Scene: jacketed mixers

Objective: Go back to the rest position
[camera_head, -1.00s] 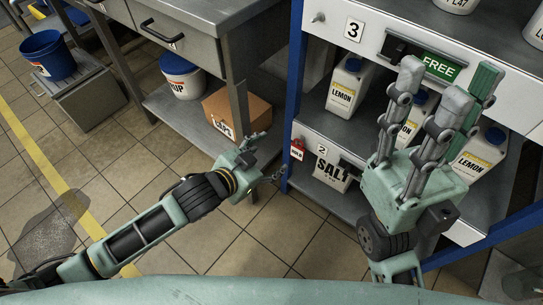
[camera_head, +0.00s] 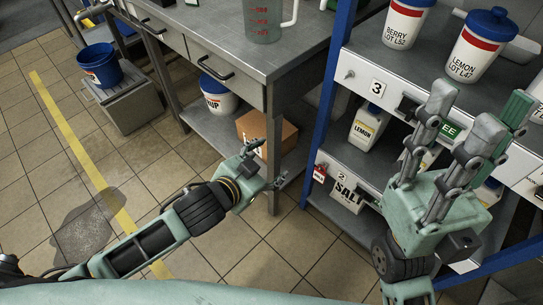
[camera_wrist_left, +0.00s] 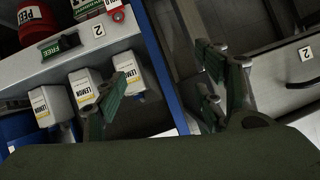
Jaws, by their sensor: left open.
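My left gripper (camera_head: 268,165) hangs over the tiled floor in front of the steel table and the shelf rack, with its fingers spread and nothing between them. It also shows in the left wrist view (camera_wrist_left: 165,90), where its green-padded fingers stand wide apart. My right gripper (camera_head: 478,118) points up in front of the rack at the right of the head view. Its fingers stand apart, with nothing seen between them.
A steel table (camera_head: 262,50) with drawers stands behind; a cardboard box (camera_head: 285,133) sits below it. The blue-post rack holds lemon bottles (camera_head: 367,127), a salt bag (camera_head: 346,196) and lidded tubs (camera_head: 483,46). A blue bucket (camera_head: 100,64) stands at left.

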